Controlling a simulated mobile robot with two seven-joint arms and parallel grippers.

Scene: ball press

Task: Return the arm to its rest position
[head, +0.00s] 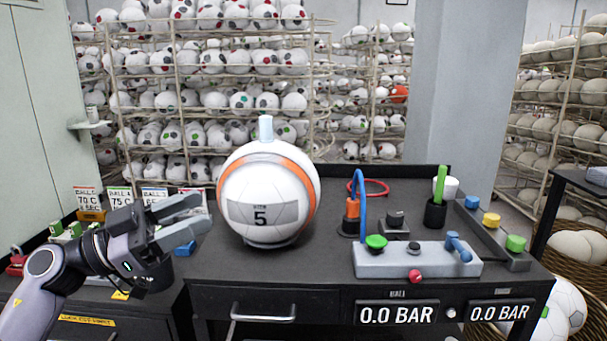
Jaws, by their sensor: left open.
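My left arm comes in from the lower left, and its gripper (190,219) is open and empty. The fingers point right, toward a white ball (268,192) with an orange stripe and a grey "SIZE 5" patch. A gap shows between the fingertips and the ball. The ball sits on the black workbench (330,265), with a pale blue piece (265,128) upright on its top. My right gripper is not in view.
A grey control panel (415,260) with a green button, knob and blue lever stands on the right. An orange fitting (353,208) with a blue hose stands behind it. A black cup (435,213) holds a green tool. Small labelled cards (121,197) stand at left. Ball racks fill the background.

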